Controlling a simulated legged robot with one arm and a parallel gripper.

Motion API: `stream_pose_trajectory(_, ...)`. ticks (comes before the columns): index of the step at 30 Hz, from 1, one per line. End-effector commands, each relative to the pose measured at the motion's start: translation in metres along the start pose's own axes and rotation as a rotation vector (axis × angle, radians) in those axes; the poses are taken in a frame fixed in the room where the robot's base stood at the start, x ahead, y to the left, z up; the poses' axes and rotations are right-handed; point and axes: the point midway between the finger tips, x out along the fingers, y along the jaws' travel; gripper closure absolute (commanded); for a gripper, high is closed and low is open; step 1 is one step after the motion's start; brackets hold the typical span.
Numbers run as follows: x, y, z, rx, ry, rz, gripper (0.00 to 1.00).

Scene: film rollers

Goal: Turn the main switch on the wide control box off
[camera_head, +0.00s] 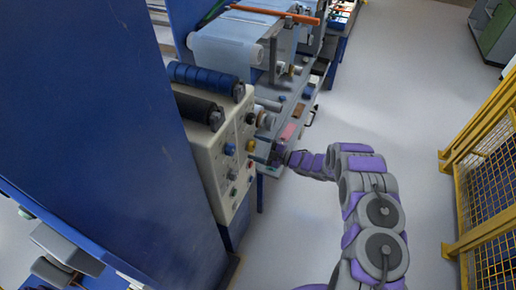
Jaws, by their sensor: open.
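The control box (205,146) is cream-coloured and stands against the blue machine, left of the picture's middle. My gripper (267,159) is open and empty at the right side of the panel, close to the knobs. Its fingers are small and dark here, and I cannot tell whether they touch anything.
A large blue machine wall (110,110) fills the left. A blue roller (205,79) and a black roller (197,107) lie above the panel. A film machine (225,48) stands behind. A yellow mesh fence (490,180) is at right; grey floor (400,90) between is clear.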

Motion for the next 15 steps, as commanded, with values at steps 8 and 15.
stream_pose_trajectory(8,-0.007,0.001,0.000,0.000,-0.001,0.001,0.20)
stream_pose_trajectory(15,-0.049,0.002,0.001,0.000,-0.003,0.004,0.20)
